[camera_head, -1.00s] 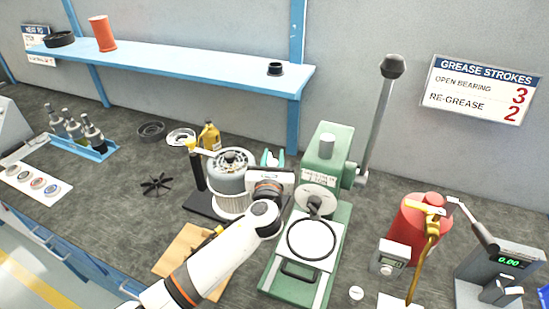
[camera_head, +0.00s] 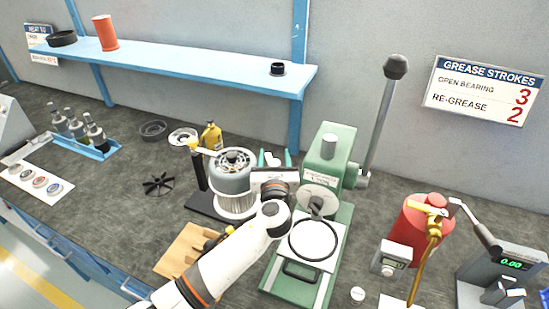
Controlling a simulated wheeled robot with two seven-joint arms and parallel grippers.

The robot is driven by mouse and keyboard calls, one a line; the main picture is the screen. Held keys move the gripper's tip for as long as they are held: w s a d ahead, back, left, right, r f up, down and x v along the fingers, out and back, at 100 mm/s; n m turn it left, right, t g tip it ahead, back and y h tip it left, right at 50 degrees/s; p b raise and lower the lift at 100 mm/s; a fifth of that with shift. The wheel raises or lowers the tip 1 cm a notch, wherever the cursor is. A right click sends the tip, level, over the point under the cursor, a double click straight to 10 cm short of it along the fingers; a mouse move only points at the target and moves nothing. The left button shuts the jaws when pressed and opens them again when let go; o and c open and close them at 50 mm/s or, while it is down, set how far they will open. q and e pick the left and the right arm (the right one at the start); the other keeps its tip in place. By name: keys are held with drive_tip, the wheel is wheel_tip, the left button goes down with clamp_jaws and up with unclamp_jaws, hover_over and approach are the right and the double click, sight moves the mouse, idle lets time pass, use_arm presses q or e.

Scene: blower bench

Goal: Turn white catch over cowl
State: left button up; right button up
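The blower unit with a grey cowl (camera_head: 234,181) and a pale ribbed lower part stands on a dark base left of the green press. My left gripper (camera_head: 274,161) is at the right side of the cowl, with its wrist in front of the unit's lower right. Small teal and white parts show just beyond the gripper body; I cannot tell whether its fingers are apart or hold anything. I cannot make out the white catch; it may be hidden behind the gripper or too small to see. My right gripper is not in view.
A green press (camera_head: 328,165) with a tall lever stands close right of my gripper. A yellow bottle (camera_head: 211,137) is behind the cowl. A wooden block (camera_head: 183,250) lies in front. A black fan wheel (camera_head: 158,184) lies left. A red canister (camera_head: 412,230) stands farther right.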

use_arm(q)
wheel_tip(320, 180, up, 10)
idle(0.6)
